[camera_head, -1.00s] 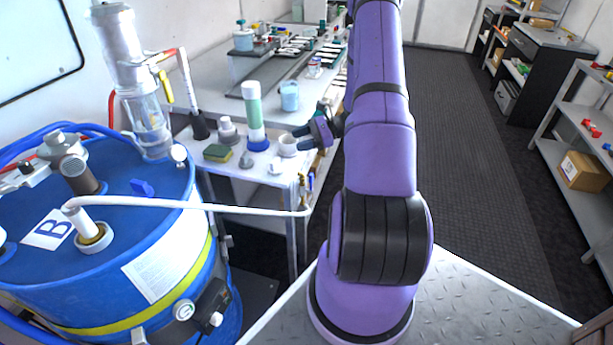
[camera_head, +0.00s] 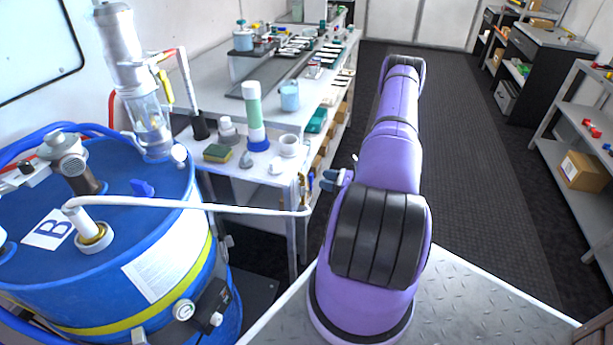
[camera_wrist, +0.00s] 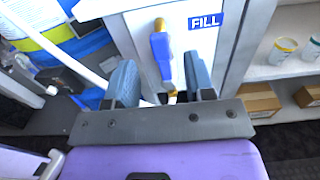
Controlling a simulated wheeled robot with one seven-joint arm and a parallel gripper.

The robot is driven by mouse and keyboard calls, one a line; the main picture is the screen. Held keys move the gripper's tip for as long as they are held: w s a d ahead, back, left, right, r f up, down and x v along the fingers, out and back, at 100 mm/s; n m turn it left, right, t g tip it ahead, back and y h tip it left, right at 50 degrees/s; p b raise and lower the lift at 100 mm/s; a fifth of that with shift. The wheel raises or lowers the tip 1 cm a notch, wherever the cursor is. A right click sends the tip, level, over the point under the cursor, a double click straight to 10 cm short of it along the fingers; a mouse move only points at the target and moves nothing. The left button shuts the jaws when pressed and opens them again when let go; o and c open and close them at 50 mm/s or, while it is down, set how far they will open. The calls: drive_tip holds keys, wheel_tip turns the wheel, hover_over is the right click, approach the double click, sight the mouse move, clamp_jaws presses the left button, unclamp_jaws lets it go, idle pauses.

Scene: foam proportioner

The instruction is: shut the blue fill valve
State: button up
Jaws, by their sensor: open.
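The blue fill valve (camera_wrist: 161,52) shows in the wrist view as a blue lever on brass fittings, fixed to a pale panel beside a blue FILL label (camera_wrist: 205,21). Its lever runs roughly up and down in the picture, with brass showing above and below it. My gripper (camera_wrist: 160,62) is open, its two blue fingers on either side of the lower part of the valve in the picture. I see no clear contact, and the depth between them is hard to judge. In the head view my gripper (camera_head: 330,180) is low beside the bench's front corner, where small brass fittings (camera_head: 303,182) show.
A blue drum (camera_head: 150,245) marked B stands at left, and a white hose (camera_head: 235,208) runs from it to the bench corner. The bench (camera_head: 215,75) holds a white cup (camera_head: 289,145) and a green-white cylinder (camera_head: 254,112). The dark aisle floor (camera_head: 460,150) at right is clear.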

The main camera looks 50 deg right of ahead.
sight(313, 176)
drive_tip(key=x, duration=0.7)
drive_tip(key=shift+w+a, duration=0.15)
drive_tip(key=shift+w, duration=0.2)
clamp_jaws()
